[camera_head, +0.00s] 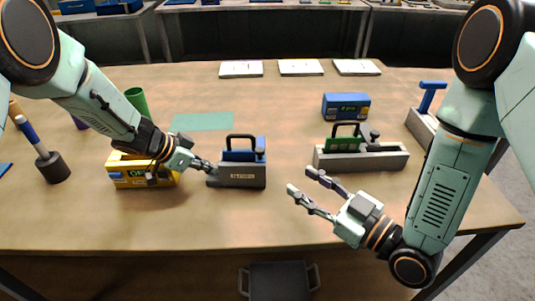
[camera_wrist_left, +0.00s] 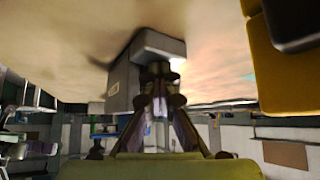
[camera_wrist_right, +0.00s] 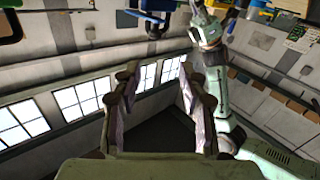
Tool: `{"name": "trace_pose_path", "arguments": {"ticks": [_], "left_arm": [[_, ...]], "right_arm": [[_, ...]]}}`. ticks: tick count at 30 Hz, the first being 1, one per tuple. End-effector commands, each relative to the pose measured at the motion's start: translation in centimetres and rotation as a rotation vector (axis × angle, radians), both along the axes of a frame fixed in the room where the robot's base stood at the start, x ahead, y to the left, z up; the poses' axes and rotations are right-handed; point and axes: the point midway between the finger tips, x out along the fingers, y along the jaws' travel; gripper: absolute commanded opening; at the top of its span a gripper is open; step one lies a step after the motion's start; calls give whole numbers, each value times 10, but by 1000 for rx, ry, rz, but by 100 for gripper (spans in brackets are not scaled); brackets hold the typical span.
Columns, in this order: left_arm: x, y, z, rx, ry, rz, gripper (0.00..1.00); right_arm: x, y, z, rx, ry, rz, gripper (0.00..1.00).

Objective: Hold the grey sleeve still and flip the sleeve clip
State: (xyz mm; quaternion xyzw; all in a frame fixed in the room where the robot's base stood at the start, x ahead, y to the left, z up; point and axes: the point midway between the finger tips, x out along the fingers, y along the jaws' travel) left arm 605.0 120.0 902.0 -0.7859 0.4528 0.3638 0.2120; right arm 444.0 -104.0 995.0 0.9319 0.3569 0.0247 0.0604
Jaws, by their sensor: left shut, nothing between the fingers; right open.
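A grey sleeve (camera_head: 242,176) with lettering on its front stands on the table left of centre. A blue part (camera_head: 238,155) sits in its top, with a black loop-shaped clip (camera_head: 262,143) over it. I cannot tell whether this loop is the sleeve clip. My left gripper (camera_head: 210,167) is shut and empty, its tips at the sleeve's left end; contact is unclear. The left wrist view shows the grey body (camera_wrist_left: 122,85) just beyond the closed fingers (camera_wrist_left: 158,75). My right gripper (camera_head: 299,182) is open and empty, above the table's front, right of the sleeve.
A yellow device (camera_head: 128,172) stands under my left wrist. A long grey base (camera_head: 365,160) with a green block and black handle stands at right. A blue box (camera_head: 346,106) is behind it. White pads (camera_head: 300,67) lie at the back. The front middle table is clear.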

Motion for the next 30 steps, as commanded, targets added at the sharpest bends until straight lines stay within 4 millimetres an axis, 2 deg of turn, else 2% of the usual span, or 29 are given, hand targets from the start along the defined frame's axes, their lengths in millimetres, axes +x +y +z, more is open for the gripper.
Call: {"name": "trace_pose_path", "arguments": {"ticks": [1, 11, 17, 30], "left_arm": [[-4, 0, -6, 5, 12, -1, 0], [-4, 0, -6, 5, 12, -1, 0], [-4, 0, -6, 5, 12, -1, 0], [-4, 0, -6, 5, 12, -1, 0]], "right_arm": [[2, -3, -1, 26, 29, -17, 42], [11, 2, -1, 96, 88, -19, 42], [27, 18, 0, 95, 83, -16, 42], [81, 63, -1, 95, 83, -18, 42]]}}
